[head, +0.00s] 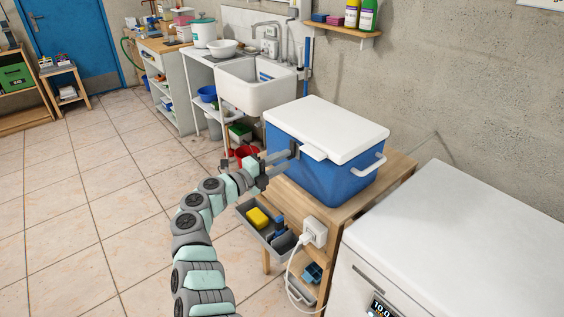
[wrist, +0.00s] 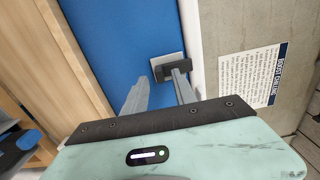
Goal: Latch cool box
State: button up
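The cool box (head: 318,178) is blue with a white lid (head: 330,128), which lies down on the box. A dark latch (head: 295,150) is on the box's front, by the lid's edge. In the wrist view, the latch (wrist: 177,68) is a dark piece over a pale grey plate on the blue wall (wrist: 125,45). My gripper (head: 283,160) is in front of the latch. In the wrist view my gripper (wrist: 161,76) has its fingers apart, with nothing held between them. The right finger's tip overlaps the latch; I cannot tell whether they touch.
The box stands on a wooden bench (head: 402,167). Below my gripper, a grey drawer (head: 266,229) holds a yellow item. A white socket and cable (head: 314,231) are on the bench's front. A white appliance (head: 460,230) is at right, a sink (head: 257,88) behind. The tiled floor at left is clear.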

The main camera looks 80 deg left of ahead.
jog(key=p+v, duration=0.2)
jog(key=v, duration=0.8)
jog(key=shift+s+d, duration=0.25)
jog(key=shift+s, duration=0.05)
jog(key=shift+r, duration=0.1)
dwell(0.3)
